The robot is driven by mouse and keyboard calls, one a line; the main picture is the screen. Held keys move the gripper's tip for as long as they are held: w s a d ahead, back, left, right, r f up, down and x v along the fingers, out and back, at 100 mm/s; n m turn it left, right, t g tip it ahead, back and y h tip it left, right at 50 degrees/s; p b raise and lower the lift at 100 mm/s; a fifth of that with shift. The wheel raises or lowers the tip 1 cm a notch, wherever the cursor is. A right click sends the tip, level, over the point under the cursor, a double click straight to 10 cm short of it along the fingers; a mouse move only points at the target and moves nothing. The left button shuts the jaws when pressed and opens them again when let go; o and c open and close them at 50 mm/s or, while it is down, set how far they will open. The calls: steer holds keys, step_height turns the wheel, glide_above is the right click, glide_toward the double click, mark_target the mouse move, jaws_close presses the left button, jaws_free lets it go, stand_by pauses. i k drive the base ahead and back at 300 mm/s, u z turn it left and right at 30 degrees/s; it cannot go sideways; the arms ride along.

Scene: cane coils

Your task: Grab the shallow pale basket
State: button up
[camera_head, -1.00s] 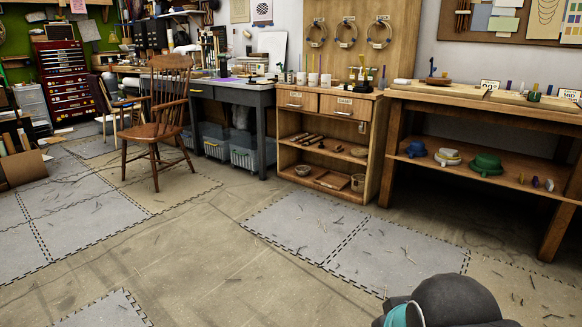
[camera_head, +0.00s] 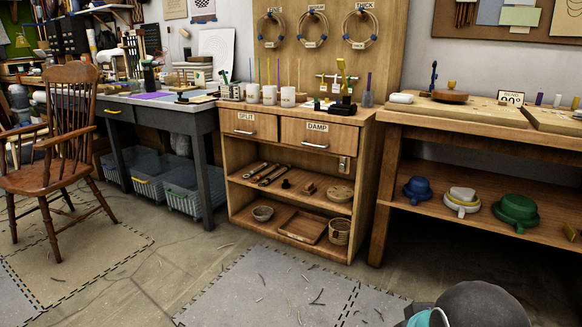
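A wooden cabinet (camera_head: 368,215) stands ahead with two open shelves. A low, round, pale woven piece (camera_head: 340,193) sits at the right of its upper shelf and looks like a shallow basket. On the bottom shelf are a small round bowl-like basket (camera_head: 263,213) at the left, a flat square tray (camera_head: 301,230) in the middle and a taller round basket (camera_head: 340,231) at the right. I cannot tell for sure which is the shallow pale basket. My gripper is not in view; only a dark rounded part of my arm shows at the bottom right.
A wooden chair (camera_head: 62,155) stands at left, near a grey desk (camera_head: 203,125) with bins below. A workbench (camera_head: 392,180) with hat-like forms on its shelf stands at right. Floor mats (camera_head: 270,290) with thin scraps lie before the cabinet; the floor there is otherwise clear.

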mark_target(261, 218)
steer(key=u, duration=0.25)
steer(key=i, duration=2.25)
steer(key=u, duration=0.7)
steer(key=i, duration=1.3)
steer(key=u, duration=0.45)
